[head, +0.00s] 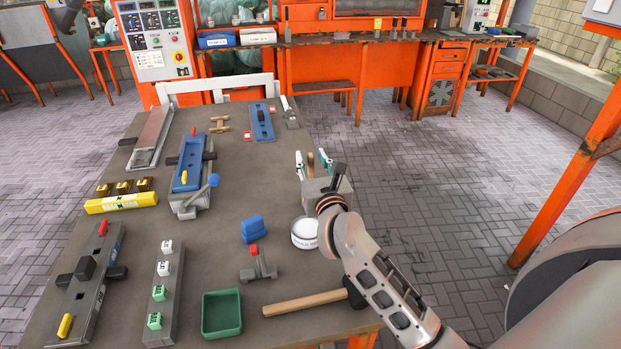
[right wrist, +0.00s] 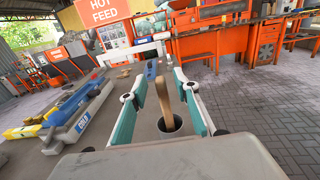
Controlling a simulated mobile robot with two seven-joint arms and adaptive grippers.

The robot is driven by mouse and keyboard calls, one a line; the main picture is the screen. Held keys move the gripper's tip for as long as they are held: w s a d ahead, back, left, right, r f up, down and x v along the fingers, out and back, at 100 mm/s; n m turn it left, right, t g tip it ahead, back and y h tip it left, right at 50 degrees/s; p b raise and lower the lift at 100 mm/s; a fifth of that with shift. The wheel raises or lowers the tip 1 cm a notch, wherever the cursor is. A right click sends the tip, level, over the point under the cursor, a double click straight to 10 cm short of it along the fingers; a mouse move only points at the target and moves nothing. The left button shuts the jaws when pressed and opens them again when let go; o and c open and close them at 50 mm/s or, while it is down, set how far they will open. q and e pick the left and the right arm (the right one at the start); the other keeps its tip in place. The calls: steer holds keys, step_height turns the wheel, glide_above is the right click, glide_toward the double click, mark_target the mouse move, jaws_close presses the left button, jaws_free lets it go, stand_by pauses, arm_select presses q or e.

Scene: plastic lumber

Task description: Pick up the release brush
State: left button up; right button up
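The release brush shows as an upright wooden handle (right wrist: 164,98) in the right wrist view. Its lower end stands in a grey round holder (right wrist: 169,126), so the bristles are hidden. In the head view only the top of the wooden handle (head: 310,160) shows. My right gripper (head: 312,165) is open, with one teal-padded finger on each side of the handle. In the right wrist view, gaps show between the handle and both fingers of the right gripper (right wrist: 160,80). My left gripper is not in view.
A white labelled tin (head: 305,235) stands beside my right arm. A mallet (head: 310,302), a green tray (head: 221,315) and a blue block (head: 254,229) lie on the grey table (head: 200,255). Blue and grey moulds (head: 187,165) are farther left. Paved floor lies to the right.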

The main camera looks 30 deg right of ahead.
steer(key=shift+x, duration=0.8)
jaws_close()
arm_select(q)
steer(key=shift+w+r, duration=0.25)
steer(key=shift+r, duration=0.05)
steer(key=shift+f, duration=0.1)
